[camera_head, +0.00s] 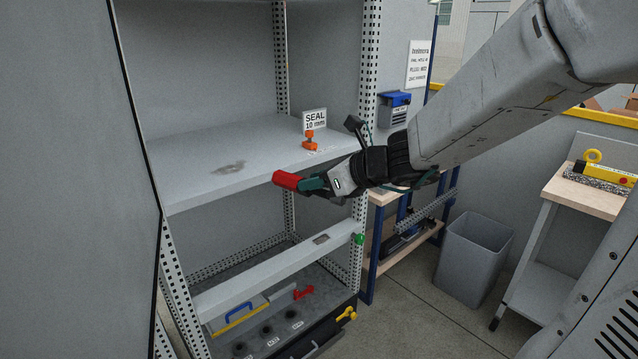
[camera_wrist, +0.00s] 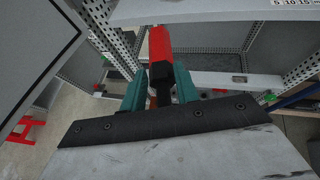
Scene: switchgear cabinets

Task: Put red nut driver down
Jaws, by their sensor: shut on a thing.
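The red nut driver shows as a red handle (camera_head: 287,180) at the end of my gripper (camera_head: 312,184), in front of the shelving unit and just below the front edge of its upper shelf (camera_head: 235,160). In the wrist view the red handle (camera_wrist: 159,45) points away from me, with a black part between the two green fingers of my gripper (camera_wrist: 160,80). My gripper is shut on it and holds it in the air. The fingers hide part of the driver.
An orange item (camera_head: 310,140) and a SEAL sign (camera_head: 315,121) stand on the upper shelf. Below are a narrow rail (camera_head: 275,268), a row of dark holes (camera_head: 267,330), and red (camera_head: 303,292) and yellow (camera_head: 346,313) handled items. A bin (camera_head: 474,258) stands right.

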